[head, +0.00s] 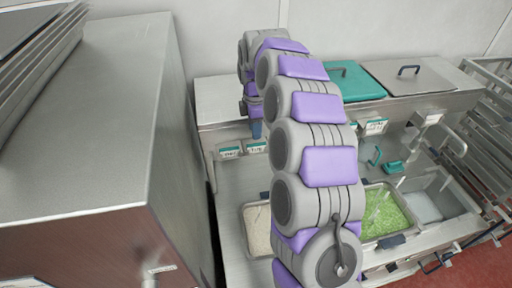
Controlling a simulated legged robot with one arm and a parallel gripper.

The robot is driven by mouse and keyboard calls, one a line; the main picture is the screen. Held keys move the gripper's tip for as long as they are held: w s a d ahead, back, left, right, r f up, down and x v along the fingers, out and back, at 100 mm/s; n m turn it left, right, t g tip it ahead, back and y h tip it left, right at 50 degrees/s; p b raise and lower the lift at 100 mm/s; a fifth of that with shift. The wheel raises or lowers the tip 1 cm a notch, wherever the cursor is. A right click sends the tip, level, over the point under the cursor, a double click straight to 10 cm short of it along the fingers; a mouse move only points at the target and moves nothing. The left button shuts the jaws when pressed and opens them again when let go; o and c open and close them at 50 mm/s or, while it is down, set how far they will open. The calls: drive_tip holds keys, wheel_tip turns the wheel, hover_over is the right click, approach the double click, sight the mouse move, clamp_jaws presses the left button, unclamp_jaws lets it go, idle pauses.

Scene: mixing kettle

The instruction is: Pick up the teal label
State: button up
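Several small white label cards with teal upper bands are fixed along the front face of the rear ledge. Two sit left of my arm: a left label (229,152) and a right label (256,147). Another teal-banded label (375,127) is right of my arm. I cannot tell which one is the teal label named. My arm reaches over the counter and bends down at its far end. My gripper (256,128) seems to hang just above the right label of the left pair; it is small and partly hidden, so its opening and any contact are unclear.
A steel cabinet (90,130) fills the left side. The counter holds a tub of pale grains (258,230) and a tub of green pieces (390,215). A teal lid (355,83) and a steel lid (410,76) lie on the ledge. A rack (490,150) stands right.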

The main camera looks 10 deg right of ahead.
drive_tip(key=p, duration=0.1)
hover_over(256, 152)
wheel_tip(256, 152, down, 4)
drive_tip(key=shift+w+f, duration=0.1)
drive_tip(key=shift+f, duration=0.1)
drive_tip(key=shift+w+f, duration=0.15)
drive_tip(key=shift+f, duration=0.15)
clamp_jaws()
